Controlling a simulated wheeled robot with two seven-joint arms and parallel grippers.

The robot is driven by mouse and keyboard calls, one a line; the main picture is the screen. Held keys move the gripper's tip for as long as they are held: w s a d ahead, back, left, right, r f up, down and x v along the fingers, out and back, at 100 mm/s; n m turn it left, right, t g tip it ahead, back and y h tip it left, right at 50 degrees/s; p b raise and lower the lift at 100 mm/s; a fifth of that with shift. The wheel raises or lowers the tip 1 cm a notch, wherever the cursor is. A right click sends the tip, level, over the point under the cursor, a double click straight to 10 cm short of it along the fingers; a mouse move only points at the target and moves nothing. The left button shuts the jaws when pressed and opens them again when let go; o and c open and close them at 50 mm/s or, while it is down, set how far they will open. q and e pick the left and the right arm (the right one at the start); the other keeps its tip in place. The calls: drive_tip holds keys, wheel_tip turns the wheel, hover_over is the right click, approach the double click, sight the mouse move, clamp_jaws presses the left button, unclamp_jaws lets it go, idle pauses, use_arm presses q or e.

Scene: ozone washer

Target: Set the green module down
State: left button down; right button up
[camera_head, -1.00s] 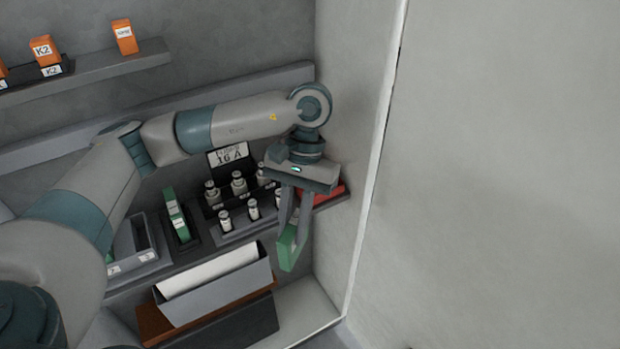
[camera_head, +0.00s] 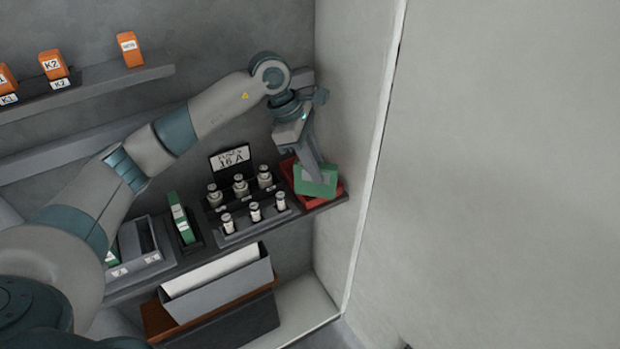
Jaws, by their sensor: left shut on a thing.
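The green module (camera_head: 316,182) is a flat green piece at the right end of the shelf. My left gripper (camera_head: 311,168) is shut on it from above, with the fingers pointing down. The module is over a red tray (camera_head: 330,197), and I cannot tell whether it touches the tray. The tray's rim shows around and behind the module. My right gripper is not in view.
A rack of several fuses (camera_head: 254,212) with a "16 A" sign (camera_head: 231,158) stands just left of the red tray. Another green module (camera_head: 178,218) stands in a dark holder further left. A wall (camera_head: 350,120) rises close on the right. A grey bin (camera_head: 220,284) is below.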

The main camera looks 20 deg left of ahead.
use_arm(q)
drive_tip(key=w+a+r+n+t+y+p, duration=0.2)
drive_tip(key=w+a+r+n+t+y, duration=0.1)
drive_tip(key=w+n, duration=0.6)
drive_tip(key=a+r+n, duration=0.1)
drive_tip(key=a+n, duration=0.1)
drive_tip(key=n, duration=0.2)
drive_tip(key=shift+t, duration=0.3)
